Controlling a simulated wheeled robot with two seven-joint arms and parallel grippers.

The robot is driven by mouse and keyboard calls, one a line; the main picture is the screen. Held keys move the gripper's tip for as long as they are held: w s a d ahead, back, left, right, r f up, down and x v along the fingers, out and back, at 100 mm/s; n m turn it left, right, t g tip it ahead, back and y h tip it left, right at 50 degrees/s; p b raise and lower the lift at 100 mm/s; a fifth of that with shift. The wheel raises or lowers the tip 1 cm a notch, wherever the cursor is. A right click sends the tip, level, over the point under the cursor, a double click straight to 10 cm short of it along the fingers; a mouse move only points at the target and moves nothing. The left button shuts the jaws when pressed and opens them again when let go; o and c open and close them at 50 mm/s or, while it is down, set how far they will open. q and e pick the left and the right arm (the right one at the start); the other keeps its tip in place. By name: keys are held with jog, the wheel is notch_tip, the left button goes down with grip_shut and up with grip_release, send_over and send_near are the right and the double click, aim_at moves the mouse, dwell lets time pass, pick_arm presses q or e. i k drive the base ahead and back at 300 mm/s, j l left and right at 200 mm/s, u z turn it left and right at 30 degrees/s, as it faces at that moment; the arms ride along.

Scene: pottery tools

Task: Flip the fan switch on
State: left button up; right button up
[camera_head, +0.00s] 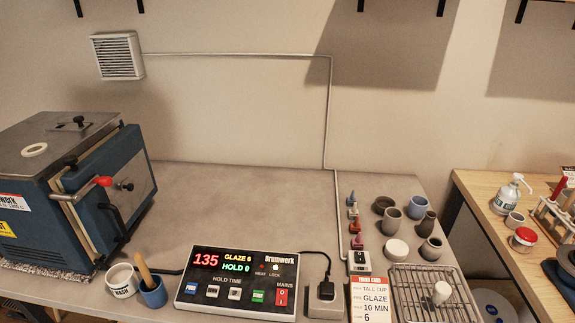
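A small white switch box (359,263) sits on the grey worktop right of the control panel, at the end of a thin conduit. The conduit (328,110) runs along the wall from a white louvred vent (118,56) at the upper left, so this looks like the fan switch. Its rocker is too small for me to tell its position. Neither of my grippers is in view.
A control panel (238,281) reads 135, GLAZE 6, HOLD 0 and has a red mains switch (282,298). Around the box are a plugged socket block (325,299), a glaze card (370,301), a wire rack (406,290) and several pots. A blue kiln (139,164) stands left.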

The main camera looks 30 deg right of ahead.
aim_at(359, 258)
jog(key=l+z, duration=0.2)
jog(key=z, duration=0.15)
jog(key=l+z, duration=0.2)
jog(key=z, duration=0.2)
jog(key=l+z, duration=0.2)
jog(key=z, duration=0.15)
